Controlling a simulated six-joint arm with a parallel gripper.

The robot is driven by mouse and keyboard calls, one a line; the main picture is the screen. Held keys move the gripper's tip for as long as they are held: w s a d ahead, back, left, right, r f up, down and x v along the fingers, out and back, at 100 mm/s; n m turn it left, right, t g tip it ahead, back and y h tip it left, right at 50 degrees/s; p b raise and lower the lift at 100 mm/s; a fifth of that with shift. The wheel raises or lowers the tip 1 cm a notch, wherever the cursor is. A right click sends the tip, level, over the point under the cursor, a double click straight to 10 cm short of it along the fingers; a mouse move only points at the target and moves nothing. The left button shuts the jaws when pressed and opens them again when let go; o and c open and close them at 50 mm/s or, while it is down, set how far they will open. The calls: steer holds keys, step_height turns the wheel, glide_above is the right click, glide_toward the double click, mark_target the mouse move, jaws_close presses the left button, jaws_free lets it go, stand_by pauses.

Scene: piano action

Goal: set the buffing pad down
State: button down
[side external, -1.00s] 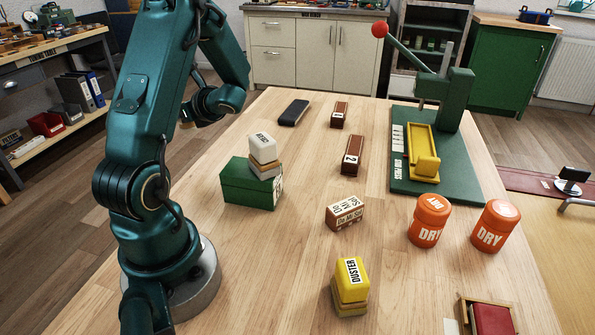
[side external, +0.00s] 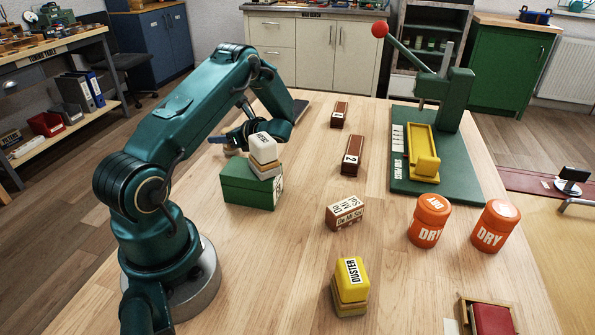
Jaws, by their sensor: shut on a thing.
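Brown numbered blocks (side external: 351,155), a lettered block (side external: 345,211), a yellow duster (side external: 351,280) and orange DRY jars (side external: 429,221) stand apart. A green press (side external: 445,170) is at right. The table's middle has free room.

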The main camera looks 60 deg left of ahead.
steer(key=shift+f, duration=0.25)
steer(key=shift+f, duration=0.1)
steer(key=shift+c, duration=1.9)
jaws_free()
steer(key=shift+w+d+r, duration=0.15)
steer(key=shift+d+r, duration=0.1)
steer(key=shift+d, duration=0.05)
steer(key=v, duration=1.1)
steer(key=shift+d, duration=0.15)
steer(key=shift+w, duration=0.1)
